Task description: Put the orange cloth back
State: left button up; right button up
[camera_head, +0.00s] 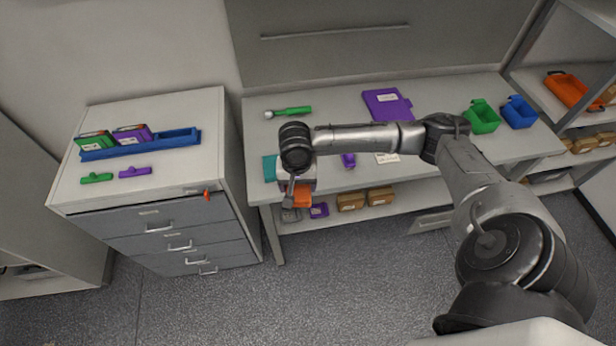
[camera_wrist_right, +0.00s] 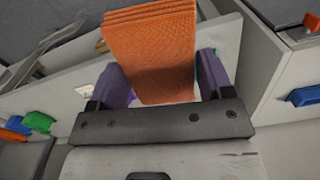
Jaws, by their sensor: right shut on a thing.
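The orange cloth (camera_head: 303,194) is a folded stack of textured layers. In the right wrist view the cloth (camera_wrist_right: 152,55) stands out from between the two purple-tipped fingers of my right gripper (camera_wrist_right: 165,85). My right gripper (camera_head: 297,192) is shut on the cloth and holds it near the front left edge of the workbench (camera_head: 340,100). The wrist and arm partly hide the cloth and the fingers in the head view. My left gripper is not in view.
A grey drawer cabinet (camera_head: 170,190) stands left of the bench. Its top holds a blue tray (camera_head: 140,144) and small green and purple items. A teal item (camera_head: 270,168) lies beside my wrist. Green (camera_head: 482,117) and blue (camera_head: 518,112) bins stand at the bench's right. Boxes (camera_head: 351,201) sit on the lower shelf.

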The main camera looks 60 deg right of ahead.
jog(key=w+d+f+m+b, duration=0.2)
jog(key=w+d+f+b, duration=0.1)
jog(key=d, duration=0.4)
jog(key=w+d+f+m+b, duration=0.2)
jog(key=w+d+f+b, duration=0.1)
jog(key=d+f+b, duration=0.2)
jog(key=w+d+f+m+b, duration=0.3)
jog(key=d+f, duration=0.3)
jog(key=d, duration=0.3)
jog(key=shift+w+f+b, duration=0.1)
jog(key=shift+f+b, duration=0.15)
jog(key=shift+b, duration=0.25)
jog(key=shift+f+b, duration=0.4)
jog(key=shift+f, duration=1.65)
jog(key=o, duration=0.9)
jog(key=shift+f, duration=0.1)
